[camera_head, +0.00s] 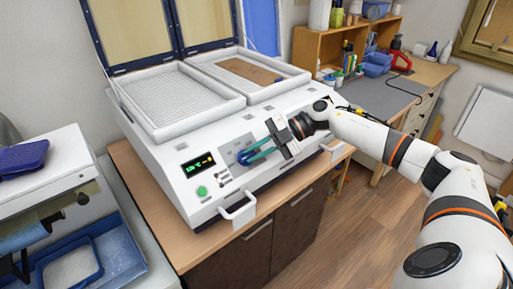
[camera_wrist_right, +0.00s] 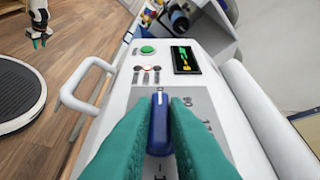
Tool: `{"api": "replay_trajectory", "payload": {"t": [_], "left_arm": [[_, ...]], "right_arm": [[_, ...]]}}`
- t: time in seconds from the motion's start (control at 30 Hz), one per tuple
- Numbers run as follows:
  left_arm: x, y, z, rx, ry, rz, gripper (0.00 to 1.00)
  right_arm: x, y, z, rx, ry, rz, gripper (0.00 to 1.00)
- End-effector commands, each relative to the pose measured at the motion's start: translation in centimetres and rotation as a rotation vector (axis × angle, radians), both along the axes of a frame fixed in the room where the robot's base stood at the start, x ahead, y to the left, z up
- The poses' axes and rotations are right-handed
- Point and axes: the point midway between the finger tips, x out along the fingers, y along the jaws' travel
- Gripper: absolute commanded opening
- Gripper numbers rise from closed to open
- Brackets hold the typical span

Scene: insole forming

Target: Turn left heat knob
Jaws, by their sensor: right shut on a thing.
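The blue heat knob (camera_head: 242,159) sits on the grey panel on the front of the white heating machine (camera_head: 172,160). In the right wrist view the knob (camera_wrist_right: 158,128) stands between two teal fingers, its white mark pointing toward the picture's top. My right gripper (camera_head: 251,154) is shut on the knob, one finger on each side. The fingers and gripper body hide part of the panel to the right. My left gripper (camera_wrist_right: 40,40) shows small at the top left of the right wrist view, away from the machine; its finger gap is unclear.
The machine's front has a lit display (camera_head: 198,163), a green button (camera_head: 202,191), small switches and a white handle (camera_head: 238,210). Two trays lie on top; the right one holds a brown sheet (camera_head: 248,71). A rack with blue bins (camera_head: 70,255) stands left.

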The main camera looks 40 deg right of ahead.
Motion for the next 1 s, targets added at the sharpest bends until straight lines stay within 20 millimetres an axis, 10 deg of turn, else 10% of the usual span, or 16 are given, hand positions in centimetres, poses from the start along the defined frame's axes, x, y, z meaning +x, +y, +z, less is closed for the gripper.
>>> {"api": "replay_trajectory", "payload": {"t": [0.47,0.63,1.0], "left_arm": [[0.01,-0.05,0.15,0.000,0.000,0.000,0.36],[0.00,-0.05,0.15,-0.001,0.000,0.000,0.36],[0.02,-0.07,-0.19,-0.001,0.000,-0.001,0.36]], "right_arm": [[-0.07,0.09,-0.17,-0.010,0.002,0.016,0.00],[-0.06,0.08,-0.14,-0.010,0.001,0.015,0.35],[-0.15,-0.53,0.06,-0.011,-0.001,0.012,0.35]]}}
